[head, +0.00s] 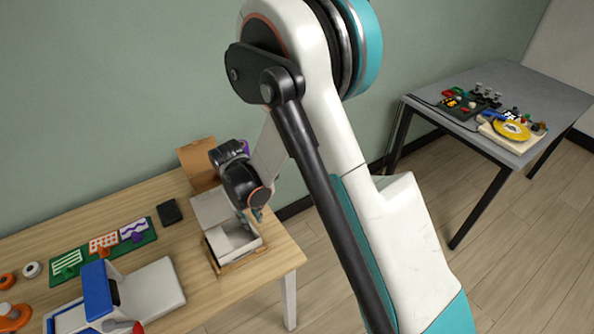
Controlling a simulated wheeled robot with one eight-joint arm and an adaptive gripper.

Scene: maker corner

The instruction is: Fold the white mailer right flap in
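The white mailer (222,244) is a small open box on the right end of the wooden desk. Its inside is white and brown cardboard shows along its front edge. A white panel (211,208) stands at its back left, with a brown cardboard panel (196,158) upright behind. My gripper (257,214) is low over the back right side of the mailer, pointing down. It is small and partly hidden by my arm, so I cannot tell whether its fingers are open or touch the box. The right flap is not clearly distinguishable.
The wooden desk (185,262) also holds a black block (169,212), a green mat (88,264) with patterned cards, and a blue and white machine (135,296) at the front left. A grey table (545,88) with electronics and a yellow disc (511,130) stands apart at right.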

